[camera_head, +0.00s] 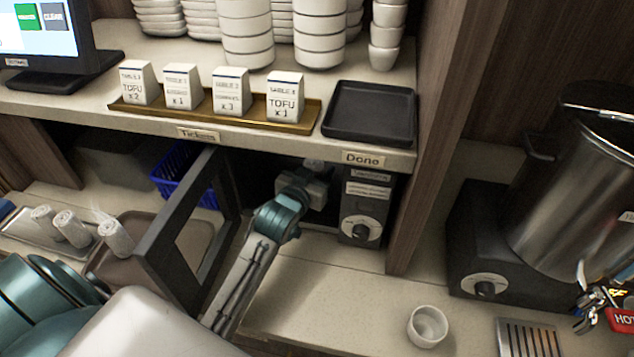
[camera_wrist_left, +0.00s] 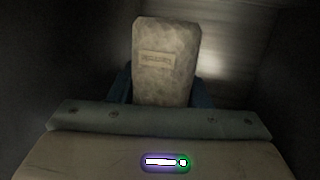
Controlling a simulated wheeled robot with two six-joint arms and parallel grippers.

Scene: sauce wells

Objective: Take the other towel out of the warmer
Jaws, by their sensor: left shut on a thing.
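The warmer (camera_head: 365,210) is a dark box under the shelf, with a dial on its front. Its windowed door (camera_head: 165,250) stands open to the left. My left arm reaches into the warmer, so the fingers are hidden in the head view. In the left wrist view my left gripper (camera_wrist_left: 165,90) is shut on a pale towel (camera_wrist_left: 167,60), which stands up between the fingers inside the dark chamber. Another rolled towel (camera_head: 116,238), with steam near it, lies on a brown tray (camera_head: 128,262) left of the door. My right gripper is not in view.
Two rolled towels (camera_head: 70,228) lie on a tray at far left. A blue basket (camera_head: 172,175) sits behind the door. The shelf edge (camera_head: 250,148) runs above my arm. A white cup (camera_head: 428,326) stands on the counter, left of the large metal pot (camera_head: 570,200).

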